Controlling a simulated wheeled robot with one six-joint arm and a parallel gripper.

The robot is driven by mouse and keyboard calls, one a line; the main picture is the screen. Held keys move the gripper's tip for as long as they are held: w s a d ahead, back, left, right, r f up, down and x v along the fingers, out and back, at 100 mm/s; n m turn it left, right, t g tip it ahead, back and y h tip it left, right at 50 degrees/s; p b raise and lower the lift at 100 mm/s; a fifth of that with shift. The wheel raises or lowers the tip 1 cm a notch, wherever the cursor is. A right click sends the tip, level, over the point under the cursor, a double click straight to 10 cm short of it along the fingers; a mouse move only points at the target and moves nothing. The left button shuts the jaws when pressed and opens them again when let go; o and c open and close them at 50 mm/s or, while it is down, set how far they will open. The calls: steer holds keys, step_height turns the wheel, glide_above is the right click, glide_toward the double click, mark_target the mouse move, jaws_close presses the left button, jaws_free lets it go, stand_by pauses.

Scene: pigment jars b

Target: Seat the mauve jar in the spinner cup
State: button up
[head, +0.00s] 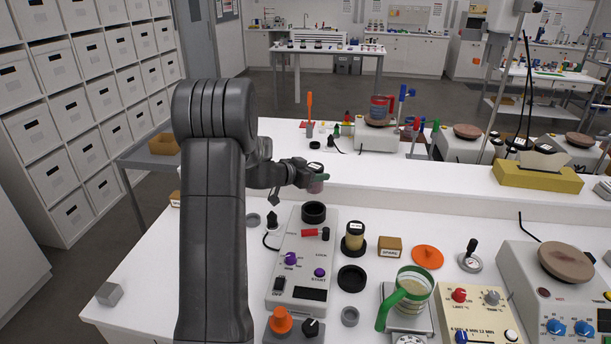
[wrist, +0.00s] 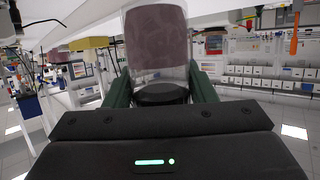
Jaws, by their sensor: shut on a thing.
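The mauve jar (head: 315,186) is clear with a dusky mauve filling and a dark lid. My gripper (head: 317,176) is shut on it, holding it off the table. In the wrist view the jar (wrist: 155,38) stands between the two green fingers of my gripper (wrist: 161,88), its dark lid toward the palm. The spinner cup (head: 313,213) is a black open ring at the back of the grey spinner (head: 302,262). The jar shows just above the cup in the head view, apart from it. The cup's inside is largely hidden.
A red-handled lever (head: 312,233) lies right in front of the cup. To the right are a tan-filled jar (head: 354,239), a wooden block (head: 390,247), an orange disc (head: 427,257) and a green-handled jug (head: 408,290). A raised white shelf (head: 400,178) runs behind.

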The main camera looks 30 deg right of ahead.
mark_target(314, 188)
steer(key=shift+w, duration=0.1)
stand_by(0.3)
steer(key=shift+f+b, duration=1.25)
steer(key=shift+f, duration=1.65)
steer(key=shift+p, duration=1.25)
steer(key=shift+f+b, duration=1)
steer(key=shift+f, duration=1.2)
steer(key=o, duration=1.1)
